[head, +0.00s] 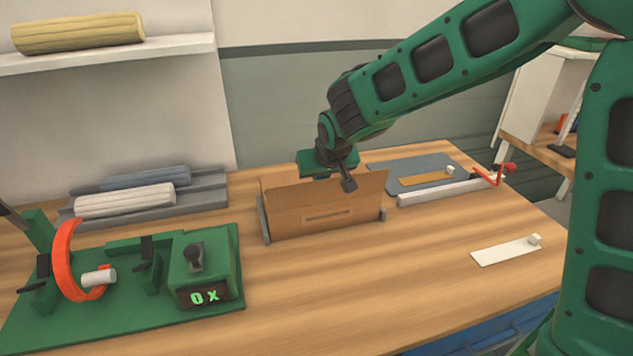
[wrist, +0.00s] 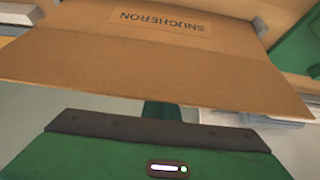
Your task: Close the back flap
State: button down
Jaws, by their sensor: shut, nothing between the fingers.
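A brown cardboard box (head: 320,222) stands upright on the wooden table, with a small label on its near face. A cardboard panel rises at its upper right (head: 372,186); I cannot tell which flap it is. The back flap cannot be told apart, and the inside of the box is hidden. My gripper (head: 349,183) is shut and empty, pointing down at the box's top edge; I cannot tell whether it touches. In the wrist view a broad cardboard panel (wrist: 170,70) with an upside-down printed label lies just beyond my gripper's green body.
Small grey brackets (head: 263,220) flank the box. A green fixture with an orange ring (head: 70,262) and a display box (head: 205,272) stands at left. Rolls (head: 125,200) lie in a grey tray behind. A grey mat (head: 395,168) and white rail (head: 445,190) lie right.

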jog(key=shift+w+f, duration=0.15)
jog(key=shift+f, duration=0.1)
